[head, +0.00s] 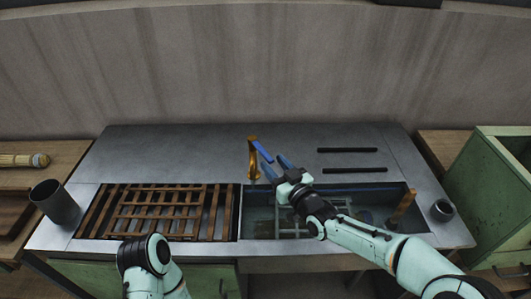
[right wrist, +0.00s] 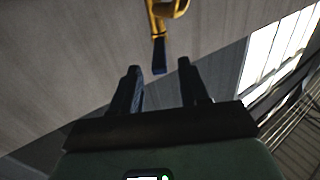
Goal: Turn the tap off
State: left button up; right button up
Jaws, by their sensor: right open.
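The tap (head: 252,157) is a gold fixture standing behind the sink (head: 335,190), with a blue lever (head: 263,150) sloping from its top toward the right. My right gripper (head: 272,164) is open over the left part of the sink, close to the lever. In the right wrist view, the gold tap (right wrist: 157,18) is at the top, and the blue lever (right wrist: 159,57) points down toward the gap between the open fingertips (right wrist: 159,68). I cannot tell whether the lever touches a finger. A left arm link shows at the bottom of the head view, but its gripper does not show.
A brown wooden rack (head: 160,210) lies on the counter left of the sink. A dark grey cup (head: 55,202) stands at the left edge, and a smaller dark cup (head: 442,210) at the right. Two black bars (head: 350,169) lie behind the sink. A green cabinet (head: 485,200) stands right.

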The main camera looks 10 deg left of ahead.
aim_at(266, 153)
jog(key=shift+p+x, duration=0.35)
jog(key=shift+x, duration=2.4)
grip_shut()
